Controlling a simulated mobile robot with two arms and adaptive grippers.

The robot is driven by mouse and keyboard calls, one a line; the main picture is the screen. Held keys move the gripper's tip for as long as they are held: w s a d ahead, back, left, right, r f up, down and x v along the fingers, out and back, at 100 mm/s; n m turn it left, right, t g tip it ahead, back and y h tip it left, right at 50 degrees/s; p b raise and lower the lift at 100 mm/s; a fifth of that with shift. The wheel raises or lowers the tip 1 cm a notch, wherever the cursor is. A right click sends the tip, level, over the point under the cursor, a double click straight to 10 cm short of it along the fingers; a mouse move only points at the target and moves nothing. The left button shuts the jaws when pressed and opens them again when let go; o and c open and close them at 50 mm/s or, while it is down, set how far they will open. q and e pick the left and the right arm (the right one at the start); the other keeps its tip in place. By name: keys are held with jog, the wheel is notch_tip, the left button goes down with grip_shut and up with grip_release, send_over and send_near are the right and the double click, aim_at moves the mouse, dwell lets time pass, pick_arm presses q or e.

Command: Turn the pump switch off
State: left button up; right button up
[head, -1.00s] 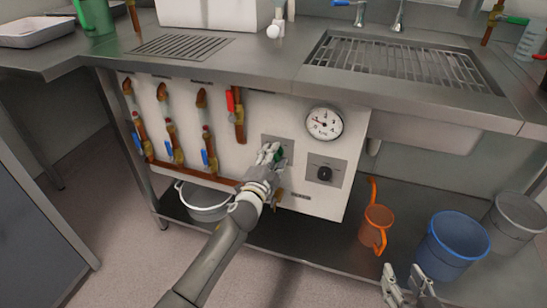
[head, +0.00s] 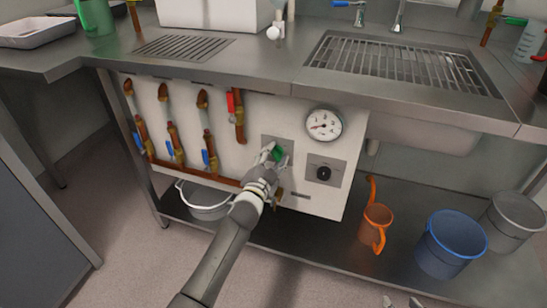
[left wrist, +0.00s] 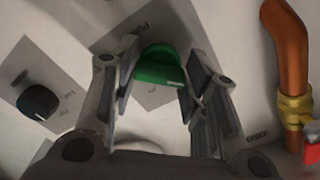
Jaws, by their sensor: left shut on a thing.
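The pump switch is a green knob (left wrist: 160,68) on a grey plate (left wrist: 117,45) on the white front panel. The plate carries lettering that is partly hidden. My left gripper (head: 272,156) is at the knob, and in the left wrist view its fingers (left wrist: 158,83) stand on both sides of the knob, shut on it. In the head view the green knob (head: 279,153) shows partly behind the fingers. Only the fingertips of my right gripper (head: 402,302) show at the bottom edge, apart and away from the panel.
A pressure gauge (head: 323,125) and a black knob (head: 323,173) sit right of the switch. Valve pipes (head: 207,130) line the left, with a red-handled valve (head: 236,113) nearest. A bucket (head: 205,203), an orange watering can (head: 376,223) and a blue bucket (head: 450,243) stand below.

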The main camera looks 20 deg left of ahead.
pick_arm(q)
jog(key=shift+f, duration=0.1)
jog(key=o, duration=1)
jog(key=shift+o, duration=0.2)
jog(key=shift+s, duration=0.15)
jog(key=s, duration=1.1)
jog(key=shift+s+a, duration=0.2)
jog(key=shift+s, duration=0.2)
